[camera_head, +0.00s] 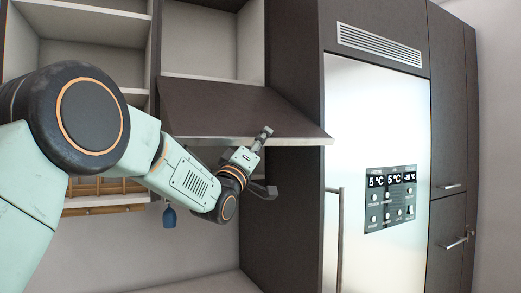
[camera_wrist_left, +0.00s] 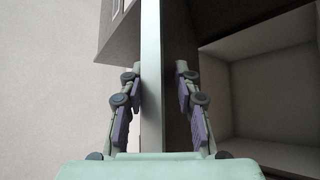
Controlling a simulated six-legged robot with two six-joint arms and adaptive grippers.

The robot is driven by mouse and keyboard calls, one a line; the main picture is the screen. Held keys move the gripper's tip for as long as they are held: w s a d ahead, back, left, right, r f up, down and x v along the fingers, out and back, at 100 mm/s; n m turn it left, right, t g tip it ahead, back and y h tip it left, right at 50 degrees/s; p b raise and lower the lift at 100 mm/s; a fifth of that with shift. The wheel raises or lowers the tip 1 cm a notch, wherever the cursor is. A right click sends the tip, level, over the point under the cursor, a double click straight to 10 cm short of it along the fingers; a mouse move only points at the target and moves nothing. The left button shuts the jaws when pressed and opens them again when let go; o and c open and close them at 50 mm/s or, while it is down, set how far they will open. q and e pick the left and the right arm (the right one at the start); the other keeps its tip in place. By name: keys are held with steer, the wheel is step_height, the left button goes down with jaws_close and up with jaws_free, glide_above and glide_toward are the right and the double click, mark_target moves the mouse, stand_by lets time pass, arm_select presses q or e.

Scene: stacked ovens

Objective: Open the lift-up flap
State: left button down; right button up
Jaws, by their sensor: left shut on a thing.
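The dark brown lift-up flap (camera_head: 225,108) is part-way up in the head view, sloping out from the upper cabinet with its lower front edge toward me. My left gripper (camera_head: 268,162) is at that lower edge, toward its right part. In the left wrist view the flap's pale edge (camera_wrist_left: 152,70) runs upright between the two fingers of my left gripper (camera_wrist_left: 157,95), which is shut on the flap. The cabinet's inside shows at the right of the wrist view. My right gripper is not in view.
A light-fronted fridge (camera_head: 350,120) with a control panel and handle stands to the right, near my gripper. Open shelves (camera_head: 90,55) and a wooden rack (camera_head: 105,198) are at the left, partly behind my arm. A blue hanging item (camera_head: 169,216) is below the flap.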

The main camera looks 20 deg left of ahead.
arm_select(q)
step_height(320, 180, up, 7)
steer(key=s+d+p, duration=0.1)
steer(key=s+d, duration=0.1)
steer(key=shift+s, duration=0.2)
steer(key=shift+d, duration=0.15)
steer(key=shift+f, duration=0.1)
steer(key=c, duration=1.2)
jaws_free()
steer(key=shift+w+a+f, duration=0.1)
steer(key=shift+a+f, duration=0.15)
steer(key=shift+f, duration=0.05)
steer(key=shift+d+f, duration=0.1)
steer(key=shift+d, duration=0.05)
steer(key=v, duration=1.2)
